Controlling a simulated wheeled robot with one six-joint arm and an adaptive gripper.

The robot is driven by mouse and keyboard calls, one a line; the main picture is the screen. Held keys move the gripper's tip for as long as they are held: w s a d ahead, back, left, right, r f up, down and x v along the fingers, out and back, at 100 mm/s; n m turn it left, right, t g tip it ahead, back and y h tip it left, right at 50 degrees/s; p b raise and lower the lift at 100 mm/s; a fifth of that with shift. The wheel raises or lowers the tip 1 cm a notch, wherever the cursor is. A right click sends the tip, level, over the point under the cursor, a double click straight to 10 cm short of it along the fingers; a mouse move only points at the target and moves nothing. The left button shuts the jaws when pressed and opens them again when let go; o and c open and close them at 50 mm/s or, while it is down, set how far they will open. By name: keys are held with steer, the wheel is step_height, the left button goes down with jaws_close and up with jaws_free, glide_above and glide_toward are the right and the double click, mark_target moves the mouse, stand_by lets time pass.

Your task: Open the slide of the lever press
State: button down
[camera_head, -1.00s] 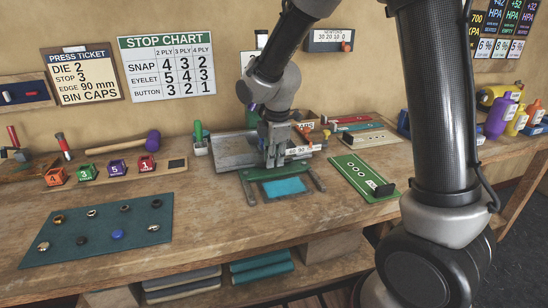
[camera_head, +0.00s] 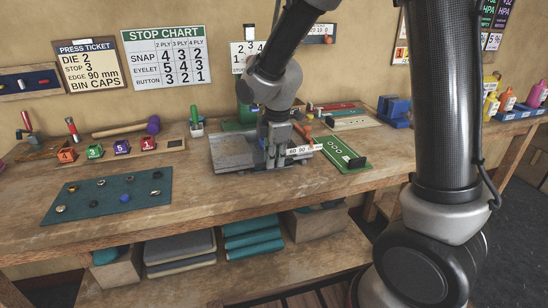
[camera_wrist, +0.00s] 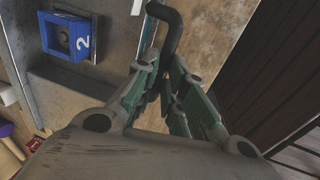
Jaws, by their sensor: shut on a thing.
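The lever press (camera_head: 235,151) stands on the bench with its grey metal bed toward the front and a green part (camera_head: 238,113) behind it. My gripper (camera_head: 272,160) is low at the right front of the bed, over a white scale marked 60 90 (camera_head: 300,150). In the wrist view, my gripper (camera_wrist: 167,82) is shut on a dark bent handle (camera_wrist: 171,32) between its green-padded fingers. A blue die marked 2 (camera_wrist: 75,38) sits in a grey recess left of the handle. How far the slide is out is hard to tell.
A green board (camera_head: 342,156) lies right of the press. A teal mat (camera_head: 105,194) with loose caps and a rack of numbered dies (camera_head: 120,151) are on the left. The bench front between mat and press is clear.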

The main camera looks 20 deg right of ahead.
steer(key=c, duration=1.5)
jaws_free()
step_height(320, 180, up, 12)
steer(key=s, duration=0.2)
steer(key=shift+s, duration=0.1)
